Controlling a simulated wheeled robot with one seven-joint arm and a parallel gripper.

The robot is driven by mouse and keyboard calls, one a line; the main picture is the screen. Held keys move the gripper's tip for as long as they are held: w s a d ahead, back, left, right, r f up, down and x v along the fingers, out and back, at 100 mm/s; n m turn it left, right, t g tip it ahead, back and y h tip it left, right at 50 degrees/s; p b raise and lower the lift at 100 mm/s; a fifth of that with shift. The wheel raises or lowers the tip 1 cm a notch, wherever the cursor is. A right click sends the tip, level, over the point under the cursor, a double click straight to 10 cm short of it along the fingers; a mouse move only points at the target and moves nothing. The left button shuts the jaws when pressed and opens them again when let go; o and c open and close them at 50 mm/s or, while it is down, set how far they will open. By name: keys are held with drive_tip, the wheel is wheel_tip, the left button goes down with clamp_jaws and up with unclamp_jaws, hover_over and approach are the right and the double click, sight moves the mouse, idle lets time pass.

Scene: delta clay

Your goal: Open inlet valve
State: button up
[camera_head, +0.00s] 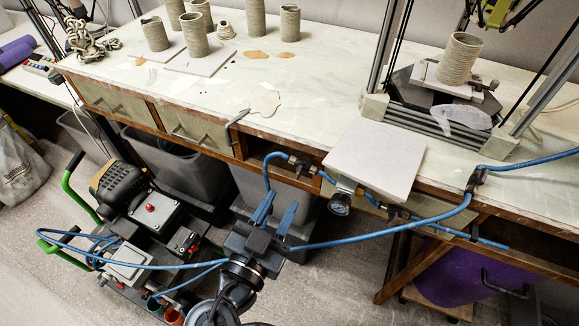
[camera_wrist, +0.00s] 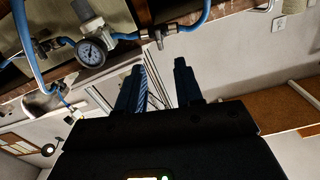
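The blue air line runs along the table's front edge with a pressure gauge (camera_head: 339,204) on a regulator. A dark valve-like fitting (camera_head: 300,166) sits in the line left of the gauge, and another fitting (camera_head: 397,212) sits right of it. I cannot tell which is the inlet valve or how its handle stands. My gripper (camera_head: 277,203) is open and empty, in front of and below the left fitting, apart from it. In the wrist view the gauge (camera_wrist: 91,52) is at upper left, and my gripper (camera_wrist: 156,72) shows two spread fingers with nothing between them.
A square white board (camera_head: 375,158) overhangs the table edge above the gauge. A compressor (camera_head: 120,187) stands on the floor at left, near grey bins (camera_head: 182,165). A blue hose (camera_head: 390,230) loops across the front. Clay cylinders (camera_head: 195,34) and a printer stand on the table.

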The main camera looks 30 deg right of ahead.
sight(300, 169)
drive_tip(key=shift+p+x, duration=1.15)
drive_tip(key=shift+x, duration=2.7)
drive_tip(key=shift+r, duration=0.1)
clamp_jaws()
